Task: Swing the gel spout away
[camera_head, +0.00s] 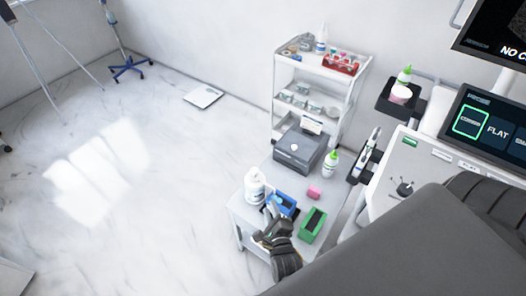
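A white pump bottle (254,187) stands at the left back part of the small white table (238,212). Its spout is at the top, too small to tell which way it points. My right gripper (270,212) is over the table's front, just right of and in front of the bottle. Its fingers point up the picture, towards the bottle and a blue box. I cannot tell whether they are open or touch anything. A clear bottle with a green tip (330,163) stands further back on the right. My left gripper is not in view.
A grey printer-like box (299,150) stands behind. A shelf cart (325,62) is at the back; an ultrasound console (411,160) is right.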

